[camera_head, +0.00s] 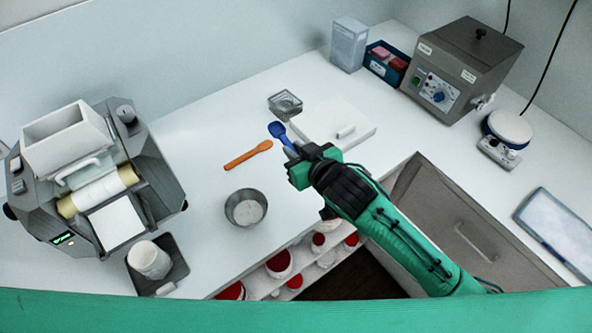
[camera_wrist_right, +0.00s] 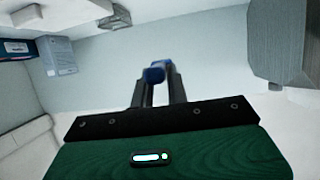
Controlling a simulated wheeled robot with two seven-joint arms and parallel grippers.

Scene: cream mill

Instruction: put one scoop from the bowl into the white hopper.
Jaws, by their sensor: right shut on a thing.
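My right gripper (camera_head: 294,155) is shut on a blue scoop (camera_head: 277,130) and holds it over the counter, right of the bowl. In the right wrist view the blue scoop (camera_wrist_right: 154,75) shows at the fingertips of the gripper (camera_wrist_right: 158,84). Whether the scoop holds anything I cannot tell. A grey metal bowl (camera_head: 246,209) with pale contents stands on the counter, left of and nearer than my right gripper. The white hopper (camera_head: 66,138) sits on top of the grey mill at the left. My left gripper is not in view.
An orange spatula (camera_head: 248,155) lies on the counter between mill and gripper. A glass dish (camera_head: 285,103) and a white board (camera_head: 365,130) are behind. A white cup (camera_head: 149,259) stands on a dark tray below the mill. An open drawer (camera_head: 440,205) is at right.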

